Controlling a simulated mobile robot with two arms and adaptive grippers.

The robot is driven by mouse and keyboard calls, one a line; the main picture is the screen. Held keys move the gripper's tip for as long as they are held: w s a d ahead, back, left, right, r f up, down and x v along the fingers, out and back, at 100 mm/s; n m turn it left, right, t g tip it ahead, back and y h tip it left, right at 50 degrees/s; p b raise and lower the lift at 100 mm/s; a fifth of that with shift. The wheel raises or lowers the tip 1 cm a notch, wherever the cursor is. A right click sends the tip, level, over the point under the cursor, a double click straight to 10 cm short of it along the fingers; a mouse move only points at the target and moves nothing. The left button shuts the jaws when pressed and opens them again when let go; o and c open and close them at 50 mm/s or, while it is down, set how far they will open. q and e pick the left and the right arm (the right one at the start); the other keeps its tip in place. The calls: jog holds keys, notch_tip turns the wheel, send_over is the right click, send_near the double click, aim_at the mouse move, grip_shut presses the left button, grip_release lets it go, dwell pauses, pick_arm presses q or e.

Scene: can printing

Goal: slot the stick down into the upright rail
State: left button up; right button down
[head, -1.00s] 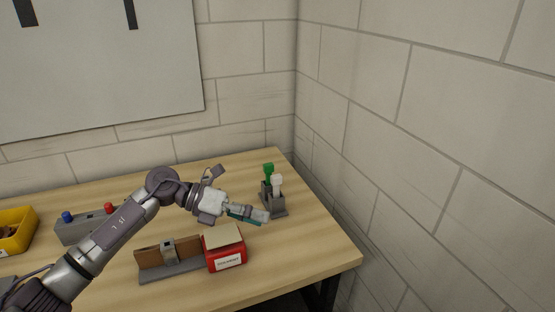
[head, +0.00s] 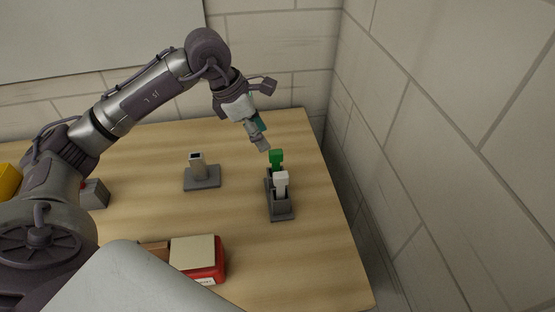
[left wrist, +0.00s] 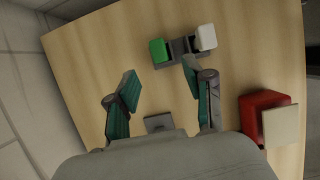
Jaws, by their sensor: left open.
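A green-topped stick (head: 276,157) and a white-topped stick (head: 281,180) stand side by side in a dark grey holder (head: 282,212) near the table's right edge. Their tops also show in the left wrist view, green (left wrist: 158,51) and white (left wrist: 206,37). An upright grey rail (head: 198,168) with an open top stands on a flat base, left of the holder. My left gripper (head: 262,139) is open and empty, angled down just above and behind the green-topped stick, apart from it. In the left wrist view its spread fingers (left wrist: 160,76) have nothing between them. My right gripper is out of view.
A red box (head: 207,272) with a pale top lies nearer the front. A grey button box (head: 95,194) and a yellow bin (head: 9,181) are at the left, partly hidden by my arm. A brick wall (head: 440,150) rises close on the right.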

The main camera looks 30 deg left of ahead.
aim_at(273, 152)
pick_arm(q)
jog(key=x, duration=0.3)
jog(key=shift+w+d+f, duration=0.15)
jog(key=shift+w+f, duration=0.05)
jog(key=shift+f, duration=0.05)
jog(key=shift+w+f+p, duration=0.1)
jog(key=shift+f+p, duration=0.1)
jog(key=shift+p, duration=0.2)
jog(key=p+x, duration=0.2)
jog(key=x, duration=0.2)
jog(key=shift+d+f, duration=0.1)
jog(key=shift+d, duration=0.05)
jog(key=shift+w+d+f, duration=0.1)
jog(key=shift+f, duration=0.25)
grip_shut()
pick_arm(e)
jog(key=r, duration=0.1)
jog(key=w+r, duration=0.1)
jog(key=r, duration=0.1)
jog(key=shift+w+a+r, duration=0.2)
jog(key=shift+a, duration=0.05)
